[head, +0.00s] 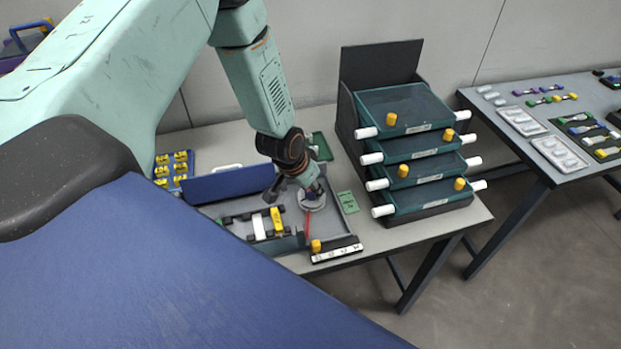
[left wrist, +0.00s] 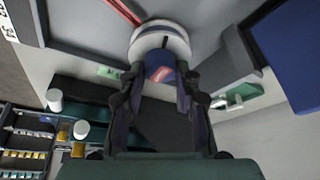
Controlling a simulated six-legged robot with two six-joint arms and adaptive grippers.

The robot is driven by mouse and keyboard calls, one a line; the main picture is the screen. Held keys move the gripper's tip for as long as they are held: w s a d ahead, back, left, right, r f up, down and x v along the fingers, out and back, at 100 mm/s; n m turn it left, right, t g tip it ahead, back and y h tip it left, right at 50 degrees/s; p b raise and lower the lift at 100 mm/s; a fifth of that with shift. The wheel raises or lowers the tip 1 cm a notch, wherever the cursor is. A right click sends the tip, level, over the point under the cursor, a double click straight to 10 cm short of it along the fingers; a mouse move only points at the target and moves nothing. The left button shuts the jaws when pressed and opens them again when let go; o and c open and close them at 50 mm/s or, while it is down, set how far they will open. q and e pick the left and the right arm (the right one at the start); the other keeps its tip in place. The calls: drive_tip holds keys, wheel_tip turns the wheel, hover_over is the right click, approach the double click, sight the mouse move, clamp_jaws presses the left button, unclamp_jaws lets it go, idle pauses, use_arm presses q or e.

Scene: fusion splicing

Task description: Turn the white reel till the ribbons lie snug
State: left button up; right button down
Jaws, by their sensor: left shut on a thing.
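The white reel (head: 314,206) sits in the right part of a grey tray on the table. In the left wrist view the reel (left wrist: 147,34) is a round white drum with a blue middle part (left wrist: 160,62) bearing a red mark. My left gripper (head: 308,193) comes down over the reel. In the left wrist view the left gripper's fingers (left wrist: 160,76) are closed on either side of the blue part. A red ribbon (head: 308,226) runs from the reel toward the tray's front, and it also shows in the left wrist view (left wrist: 122,11). My right gripper is out of view.
White and yellow pieces (head: 277,220) lie in the tray's left part. A blue lid (head: 228,184) stands behind. A dark rack of trays (head: 410,108) rises close on the right. A second table (head: 540,150) holds small parts.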

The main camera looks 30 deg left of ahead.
use_arm(q)
drive_tip(key=shift+n+p, duration=0.45)
drive_tip(key=shift+n, duration=0.05)
drive_tip(key=o, duration=1.1)
drive_tip(key=shift+o, duration=0.2)
drive_tip(key=v, duration=1.2)
drive_tip(key=shift+d, duration=0.15)
drive_tip(key=shift+s, duration=0.2)
